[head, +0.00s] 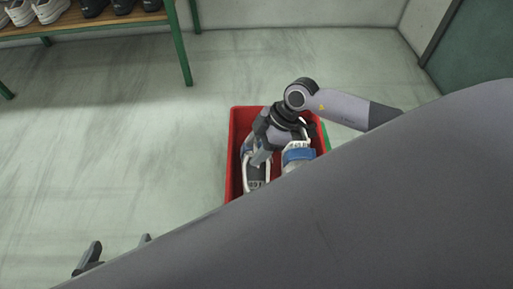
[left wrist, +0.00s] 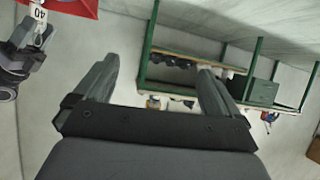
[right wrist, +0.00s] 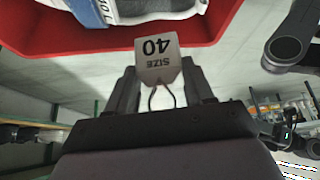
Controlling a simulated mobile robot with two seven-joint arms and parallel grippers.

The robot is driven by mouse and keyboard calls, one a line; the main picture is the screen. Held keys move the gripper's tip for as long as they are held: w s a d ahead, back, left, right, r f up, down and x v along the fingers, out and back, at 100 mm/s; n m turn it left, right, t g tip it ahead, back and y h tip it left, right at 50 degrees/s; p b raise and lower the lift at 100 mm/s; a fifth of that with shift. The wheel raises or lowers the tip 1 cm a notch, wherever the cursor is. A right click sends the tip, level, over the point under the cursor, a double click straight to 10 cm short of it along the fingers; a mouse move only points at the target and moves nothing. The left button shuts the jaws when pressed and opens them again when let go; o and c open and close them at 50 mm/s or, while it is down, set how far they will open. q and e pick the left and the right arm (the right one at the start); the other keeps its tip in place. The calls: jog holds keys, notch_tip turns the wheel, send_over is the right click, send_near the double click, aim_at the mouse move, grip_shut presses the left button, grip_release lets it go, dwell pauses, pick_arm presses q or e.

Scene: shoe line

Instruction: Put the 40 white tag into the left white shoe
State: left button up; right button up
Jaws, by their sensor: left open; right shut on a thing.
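The white tag (right wrist: 158,60), printed SIZE 40, is at the fingertips of my right gripper (right wrist: 160,85), its cord loop hanging between the fingers. It also shows in the left wrist view (left wrist: 40,14). In the head view my right gripper (head: 260,153) is over the left part of the red crate; the tag is not clear there. The left white shoe (head: 256,174) lies in the crate beneath the gripper, partly hidden by it. The right white shoe (head: 298,156), with blue parts, lies beside it. My left gripper (head: 113,256) is open and empty, away from the crate.
The red crate (head: 233,142) stands on the floor, its near side hidden by my arm. A green-legged rack (head: 140,19) with several shoes stands at the upper left. A green panel (head: 472,60) is at the right. The floor left of the crate is clear.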

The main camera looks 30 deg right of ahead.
notch_tip(320, 180, down, 2)
jog(key=shift+f+b, duration=0.1)
jog(key=shift+b, duration=1.05)
notch_tip(320, 180, down, 3)
jog(key=b, duration=0.4)
jog(key=shift+f, duration=0.25)
pick_arm(q)
jog(key=shift+w+d+f+n+h+b, duration=0.1)
jog(key=shift+w+d+f+n+h, duration=0.15)
jog(key=shift+d+h, duration=0.5)
jog(key=shift+w+d+f+n+h+b, duration=0.15)
jog(key=shift+w+d+f+h, duration=0.2)
jog(key=shift+d, duration=0.65)
jog(key=shift+w+d+f+n+h+b, duration=0.1)
jog(key=shift+w+d+f+n+h, duration=0.1)
jog(key=shift+d+h, duration=0.55)
pick_arm(e)
jog(key=shift+f, duration=1.8)
pick_arm(q)
jog(key=shift+d, duration=0.15)
